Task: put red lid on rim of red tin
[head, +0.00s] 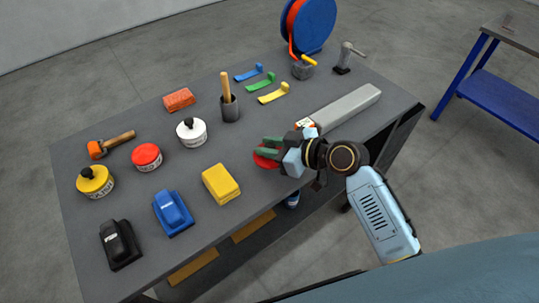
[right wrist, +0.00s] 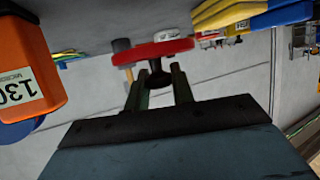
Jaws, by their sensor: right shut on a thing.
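The red lid (head: 266,157) is a flat disc with a dark knob, held at my right gripper (head: 277,150) over the table's front edge area. In the right wrist view the red lid (right wrist: 152,50) sits beyond the fingertips of my right gripper (right wrist: 157,85), which are shut on its dark knob. The red tin (head: 147,158) stands upright on the table to the left, with a red top and pale sides and no knob on it. The lid is well apart from the tin. My left gripper is not in view.
A white tin (head: 191,132) and a yellow tin (head: 95,181) with black knobs flank the red tin. A long grey bar (head: 345,107) lies at right.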

